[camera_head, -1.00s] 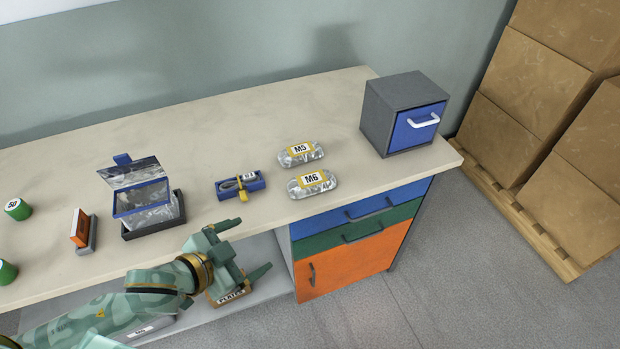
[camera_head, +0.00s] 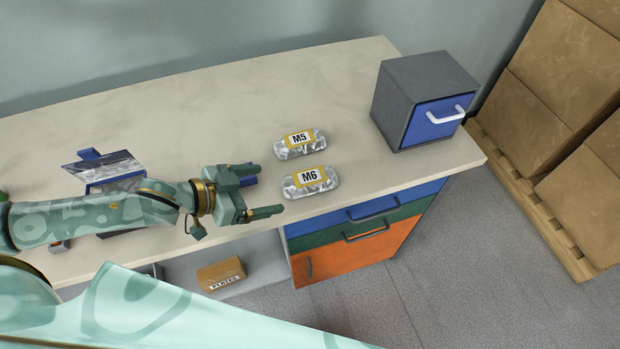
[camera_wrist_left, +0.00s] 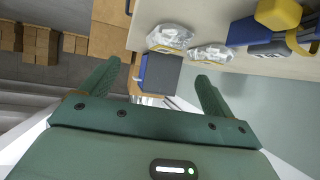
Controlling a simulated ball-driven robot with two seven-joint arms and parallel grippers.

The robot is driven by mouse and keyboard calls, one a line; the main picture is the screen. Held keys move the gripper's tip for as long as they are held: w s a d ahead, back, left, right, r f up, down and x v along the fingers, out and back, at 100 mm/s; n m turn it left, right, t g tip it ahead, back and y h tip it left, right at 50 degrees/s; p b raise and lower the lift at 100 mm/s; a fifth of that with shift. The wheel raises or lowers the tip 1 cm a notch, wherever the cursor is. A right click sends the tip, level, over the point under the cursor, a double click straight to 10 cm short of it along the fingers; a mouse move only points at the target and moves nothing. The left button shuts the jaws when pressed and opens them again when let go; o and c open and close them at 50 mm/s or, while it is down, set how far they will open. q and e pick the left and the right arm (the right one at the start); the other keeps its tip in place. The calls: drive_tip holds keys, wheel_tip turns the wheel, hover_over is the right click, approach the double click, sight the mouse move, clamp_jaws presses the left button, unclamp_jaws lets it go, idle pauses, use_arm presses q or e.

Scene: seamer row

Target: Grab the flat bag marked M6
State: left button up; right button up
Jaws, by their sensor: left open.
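The M6 bag (camera_head: 311,186) is a clear, shiny flat bag with a yellow-edged white label. It lies on the bench near the front edge. The similar M5 bag (camera_head: 300,148) lies just behind it. My left gripper (camera_head: 268,190) is open and empty, left of the M6 bag, its fingers pointing right toward it without touching. In the left wrist view, two shiny bags show beyond the open fingers (camera_wrist_left: 157,74); the one nearer the bench edge (camera_wrist_left: 170,38) looks like M6, but the labels are not readable there. My right gripper is not in view.
A grey box with a blue drawer (camera_head: 426,100) stands at the bench's right end. A blue holder (camera_wrist_left: 243,32) is partly hidden behind my left gripper. A lidded bin (camera_head: 104,172) is behind my left arm. The bench (camera_head: 230,110) behind the bags is clear.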

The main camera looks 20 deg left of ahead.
use_arm(q)
drive_tip(key=b, duration=0.1)
approach(308, 177)
drive_tip(key=x, duration=0.3)
drive_tip(key=shift+s+d+f, duration=0.15)
drive_tip(key=shift+f, duration=0.25)
drive_tip(key=shift+d, duration=0.3)
drive_tip(key=b+x, duration=0.1)
drive_tip(key=x, duration=0.3)
drive_tip(key=shift+w+a+r+b, duration=0.1)
drive_tip(key=shift+w+b, duration=0.3)
drive_tip(key=shift+w, duration=0.05)
drive_tip(key=shift+w+d, duration=0.3)
drive_tip(key=shift+c, duration=0.3)
drive_tip(key=c, duration=1.2)
